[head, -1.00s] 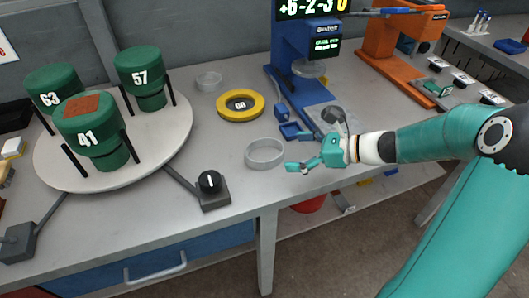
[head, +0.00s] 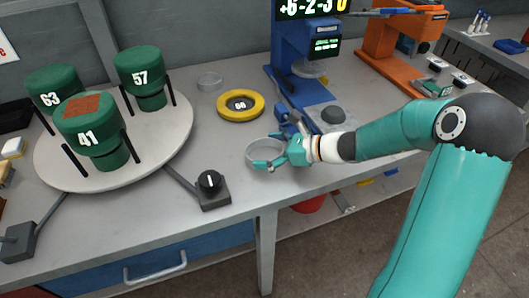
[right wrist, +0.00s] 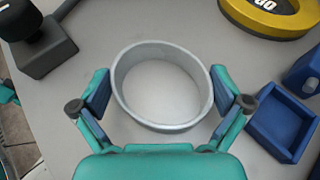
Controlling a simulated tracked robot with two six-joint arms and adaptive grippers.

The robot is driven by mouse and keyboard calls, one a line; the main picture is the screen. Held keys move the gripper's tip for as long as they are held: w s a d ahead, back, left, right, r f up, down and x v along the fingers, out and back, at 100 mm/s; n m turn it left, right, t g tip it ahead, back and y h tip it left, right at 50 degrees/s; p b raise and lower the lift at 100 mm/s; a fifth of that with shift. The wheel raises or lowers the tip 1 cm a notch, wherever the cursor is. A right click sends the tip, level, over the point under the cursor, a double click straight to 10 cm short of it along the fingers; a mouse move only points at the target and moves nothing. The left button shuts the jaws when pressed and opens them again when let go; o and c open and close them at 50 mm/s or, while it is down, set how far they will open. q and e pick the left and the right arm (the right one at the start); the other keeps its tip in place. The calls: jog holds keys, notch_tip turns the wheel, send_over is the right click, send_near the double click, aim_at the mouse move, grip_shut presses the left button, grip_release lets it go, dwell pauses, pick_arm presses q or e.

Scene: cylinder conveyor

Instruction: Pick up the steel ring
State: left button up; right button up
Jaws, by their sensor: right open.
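The steel ring (head: 251,157) is a plain grey open ring lying on the grey table, near its front edge in the head view. In the right wrist view the steel ring (right wrist: 160,50) lies between the two fingers, with a gap on each side. My right gripper (head: 268,150) is open and low at the ring, its fingers reaching along the ring's opposite sides. The right wrist view shows the same gripper (right wrist: 160,88) with nothing held. My left gripper does not show in the head view.
A yellow ring (head: 240,117) lies behind the steel ring, and a blue tray (right wrist: 282,130) is close on the right. A black knob box (head: 212,190) stands to the left. A round turntable (head: 55,165) holds green canisters. A blue press (head: 290,45) stands behind.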

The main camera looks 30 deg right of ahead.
jog(key=c, duration=0.9)
